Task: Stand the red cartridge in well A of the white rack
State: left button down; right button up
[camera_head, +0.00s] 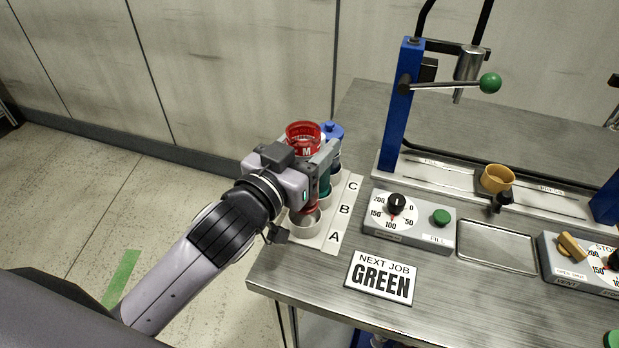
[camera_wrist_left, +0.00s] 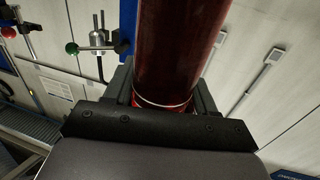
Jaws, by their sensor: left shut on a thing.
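My left gripper (camera_head: 318,160) is shut on the red cartridge (camera_head: 304,137), which is upright with its open top toward the head camera. In the left wrist view the red cartridge (camera_wrist_left: 178,45) stands between the two dark fingers (camera_wrist_left: 162,92). The white rack (camera_head: 331,225) sits at the table's left edge, lettered A, B and C. Well A (camera_head: 305,226) is a pale ring at the near end. The cartridge's lower end shows at its far side; I cannot tell whether it is inside or just above. My right gripper is out of view.
A teal cartridge (camera_head: 325,187) stands at B and a blue one (camera_head: 332,131) at C, close behind my gripper. A FILL dial box (camera_head: 409,222) and a "NEXT JOB GREEN" sign (camera_head: 381,278) are to the right. A blue-posted press (camera_head: 400,110) stands behind.

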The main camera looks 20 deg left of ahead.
pick_arm(q)
jog(key=shift+s+d+f+b, duration=0.15)
jog(key=shift+f+b, duration=0.15)
jog(key=shift+f, duration=1.3)
jog(key=shift+s+a+f+b, duration=0.1)
jog(key=shift+f+b, duration=0.15)
jog(key=shift+f, duration=1.3)
jog(key=c, duration=0.7)
grip_release()
jog(key=shift+f, duration=0.15)
jog(key=o, duration=0.3)
jog(key=shift+w, duration=0.25)
jog(key=shift+o, duration=0.2)
jog(key=shift+r, duration=0.25)
jog(key=b+v, duration=0.2)
jog(key=v, duration=1)
